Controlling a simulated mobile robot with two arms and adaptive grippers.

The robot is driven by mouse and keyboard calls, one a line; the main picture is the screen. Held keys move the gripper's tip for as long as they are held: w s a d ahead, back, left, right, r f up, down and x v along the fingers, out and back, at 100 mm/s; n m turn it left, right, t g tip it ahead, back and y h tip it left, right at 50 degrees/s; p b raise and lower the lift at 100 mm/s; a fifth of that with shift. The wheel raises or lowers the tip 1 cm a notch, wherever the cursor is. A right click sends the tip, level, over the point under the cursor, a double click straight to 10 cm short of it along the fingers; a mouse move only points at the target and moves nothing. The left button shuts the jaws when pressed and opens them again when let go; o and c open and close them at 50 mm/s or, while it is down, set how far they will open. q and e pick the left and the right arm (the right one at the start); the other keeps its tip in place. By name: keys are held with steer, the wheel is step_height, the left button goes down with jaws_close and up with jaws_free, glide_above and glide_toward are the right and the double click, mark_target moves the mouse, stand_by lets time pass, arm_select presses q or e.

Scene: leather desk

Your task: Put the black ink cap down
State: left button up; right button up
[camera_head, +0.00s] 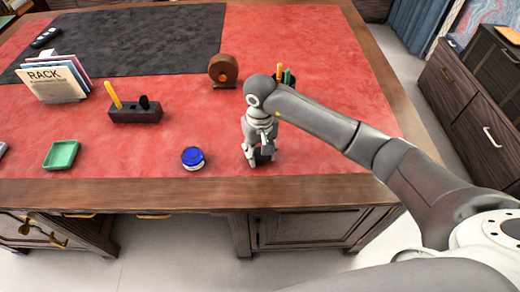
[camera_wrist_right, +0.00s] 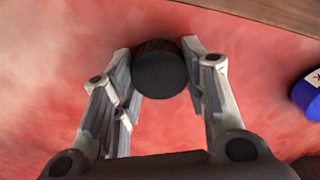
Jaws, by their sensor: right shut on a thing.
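The black ink cap (camera_wrist_right: 160,72) is a dark round cap between the fingertips of my right gripper (camera_wrist_right: 160,68) in the right wrist view. My right gripper (camera_head: 260,154) is shut on it, low over the red leather near the desk's front edge in the head view. There the cap is a dark shape (camera_head: 264,157) partly hidden by the fingers. I cannot tell whether the cap touches the leather. My left gripper is not in view.
A blue-capped jar (camera_head: 193,158) stands left of my right gripper; its blue edge shows in the wrist view (camera_wrist_right: 308,94). A green tray (camera_head: 61,155), a pen stand (camera_head: 135,113), a brown round object (camera_head: 223,70) and a RACK booklet (camera_head: 53,84) are farther off. Red leather between them is clear.

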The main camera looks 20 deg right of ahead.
steer(key=shift+f, duration=0.15)
steer(key=o, duration=1)
steer(key=shift+r, duration=0.35)
step_height(320, 180, up, 12)
steer(key=shift+f+b, duration=0.15)
steer(key=shift+b, duration=0.9)
